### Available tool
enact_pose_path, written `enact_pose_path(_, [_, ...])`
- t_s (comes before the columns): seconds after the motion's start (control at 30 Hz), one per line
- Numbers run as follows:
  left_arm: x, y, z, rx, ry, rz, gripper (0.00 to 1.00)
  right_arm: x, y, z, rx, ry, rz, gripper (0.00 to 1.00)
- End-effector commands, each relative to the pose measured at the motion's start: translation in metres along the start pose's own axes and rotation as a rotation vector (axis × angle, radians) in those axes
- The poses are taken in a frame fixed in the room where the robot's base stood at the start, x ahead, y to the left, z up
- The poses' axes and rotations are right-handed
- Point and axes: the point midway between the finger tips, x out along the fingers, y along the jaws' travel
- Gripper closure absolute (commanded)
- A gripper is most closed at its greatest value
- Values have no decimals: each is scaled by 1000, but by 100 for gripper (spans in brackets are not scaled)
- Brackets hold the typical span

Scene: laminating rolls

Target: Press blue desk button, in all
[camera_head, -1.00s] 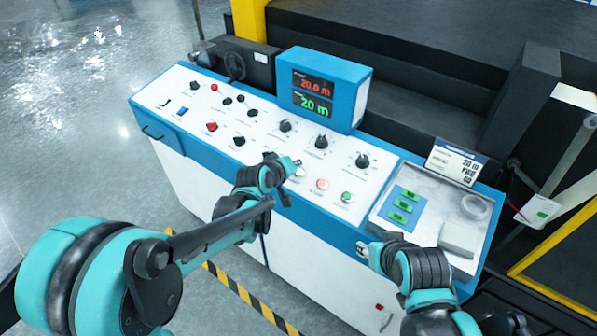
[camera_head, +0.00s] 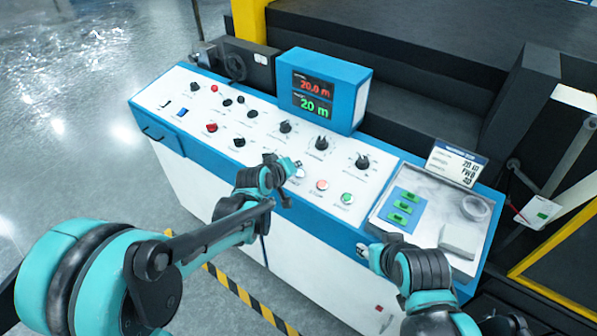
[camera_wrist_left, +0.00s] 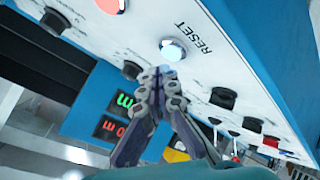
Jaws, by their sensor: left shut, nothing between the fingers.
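A round, pale blue-white lit button (camera_wrist_left: 172,50) marked RESET sits on the white panel in the left wrist view. In the head view the same button (camera_head: 299,173) shows just beside my left gripper (camera_head: 296,166). The left gripper (camera_wrist_left: 160,72) is shut and empty. Its fingertips are right by the button's edge in the wrist view; I cannot tell whether they touch it. My right gripper (camera_head: 366,251) is over the console's front edge at the lower right, its fingers too small to read.
A red-lit button (camera_head: 322,185) and a green button (camera_head: 347,198) lie to the right on the same row. Black knobs (camera_head: 321,144) and a blue display box (camera_head: 332,70) stand behind. A metal tray (camera_head: 418,240) with green pieces is at the right.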

Motion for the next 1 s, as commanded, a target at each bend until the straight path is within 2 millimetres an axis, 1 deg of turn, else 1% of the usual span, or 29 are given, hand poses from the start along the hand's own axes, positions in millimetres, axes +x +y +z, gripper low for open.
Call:
enact_pose_path(0.33, [6,-5,5,0,0,0,100,7,0,5,0,0,0,60])
enact_pose_path(1.0, [8,-6,6,0,0,0,100,8,0,6,0,0,0,60])
